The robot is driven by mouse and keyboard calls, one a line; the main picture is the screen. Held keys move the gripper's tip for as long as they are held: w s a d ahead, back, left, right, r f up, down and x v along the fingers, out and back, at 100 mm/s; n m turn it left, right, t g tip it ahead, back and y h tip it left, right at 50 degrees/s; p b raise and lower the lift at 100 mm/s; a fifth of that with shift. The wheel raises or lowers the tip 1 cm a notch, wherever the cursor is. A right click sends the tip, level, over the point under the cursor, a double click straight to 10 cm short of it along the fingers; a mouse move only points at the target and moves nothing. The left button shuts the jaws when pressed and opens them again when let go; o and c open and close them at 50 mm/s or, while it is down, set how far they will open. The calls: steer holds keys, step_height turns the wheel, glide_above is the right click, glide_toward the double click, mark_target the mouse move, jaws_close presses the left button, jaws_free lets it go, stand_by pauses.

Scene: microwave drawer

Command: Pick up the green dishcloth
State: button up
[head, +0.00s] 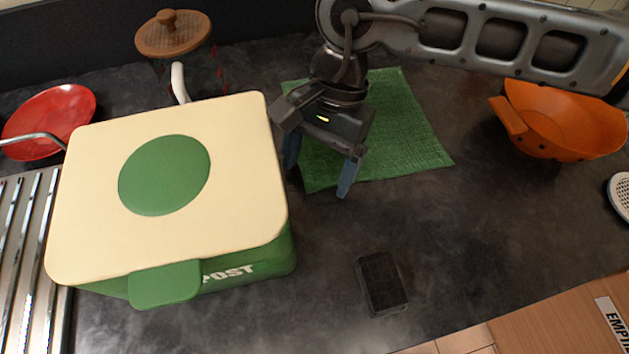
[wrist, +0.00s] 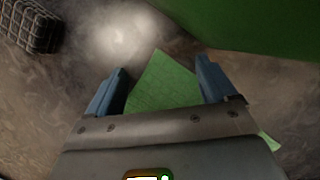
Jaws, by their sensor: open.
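The green dishcloth (head: 413,137) lies flat on the dark countertop, right of the compost box in the head view. My gripper (head: 318,176) is open over the cloth's front left part, with its blue fingers pointing down. In the wrist view the cloth (wrist: 160,86) shows between the fingertips of my gripper (wrist: 163,80), and the gripper body hides much of it. Nothing is held between the fingers. I cannot tell how high the fingertips are above the cloth.
A green compost box (head: 245,205) with a cream lid stands close left of my gripper. A small dark block (head: 381,283) lies in front. An orange colander (head: 565,125) is at right, a red plate (head: 50,120) at left, and a lidded glass jar (head: 173,38) behind.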

steer(key=shift+f, duration=0.25)
stand_by(0.3)
steer(key=shift+s+a, duration=0.1)
steer(key=c, duration=1.4)
steer(key=shift+c, duration=0.4)
steer(key=shift+r, duration=0.25)
jaws_close()
step_height(320, 180, up, 12)
steer(key=p, duration=0.3)
steer(key=shift+f, duration=0.2)
step_height(320, 180, up, 27)
steer(key=p, duration=0.2)
